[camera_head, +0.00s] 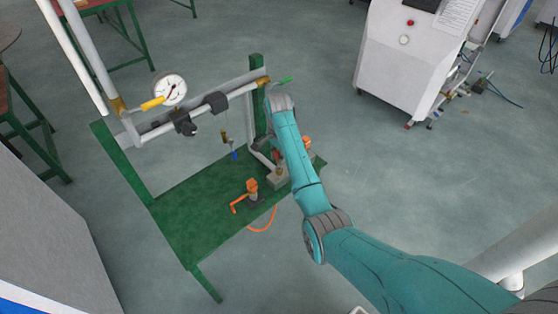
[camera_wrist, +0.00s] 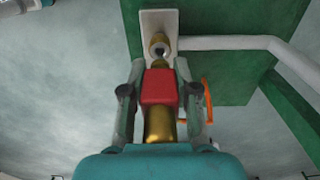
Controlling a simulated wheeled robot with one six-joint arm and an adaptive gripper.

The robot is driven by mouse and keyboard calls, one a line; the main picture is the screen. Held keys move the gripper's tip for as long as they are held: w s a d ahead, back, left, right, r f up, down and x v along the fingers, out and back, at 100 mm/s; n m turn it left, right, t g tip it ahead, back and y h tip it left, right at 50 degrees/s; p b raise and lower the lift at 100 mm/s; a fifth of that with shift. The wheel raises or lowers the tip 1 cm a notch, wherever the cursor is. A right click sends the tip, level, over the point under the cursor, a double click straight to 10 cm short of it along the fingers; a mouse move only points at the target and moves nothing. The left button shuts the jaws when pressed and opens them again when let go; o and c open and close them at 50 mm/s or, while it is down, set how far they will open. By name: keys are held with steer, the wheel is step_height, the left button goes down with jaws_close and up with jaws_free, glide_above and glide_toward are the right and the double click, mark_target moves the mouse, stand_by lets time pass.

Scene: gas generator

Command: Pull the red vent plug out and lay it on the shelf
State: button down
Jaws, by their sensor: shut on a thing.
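The red vent plug (camera_wrist: 160,88), a red block with brass ends, sits between the two fingers of my gripper (camera_wrist: 160,76) in the wrist view. My gripper is shut on it. Just beyond its brass tip is a brass socket (camera_wrist: 158,41) with a dark opening, on a pale block (camera_wrist: 146,22). The tip looks out of the socket and very close to it; whether they touch I cannot tell. In the head view, a small red patch (camera_head: 277,155) shows beside my arm, above the grey block (camera_head: 276,183). My gripper is mostly hidden there. The green shelf (camera_head: 185,205) lies below.
A blue-handled part (camera_head: 234,154) hangs below the pipe. The shelf's left and front are clear.

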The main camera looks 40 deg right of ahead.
steer(key=shift+r, duration=0.8)
steer(key=shift+r, duration=1.4)
stand_by(0.6)
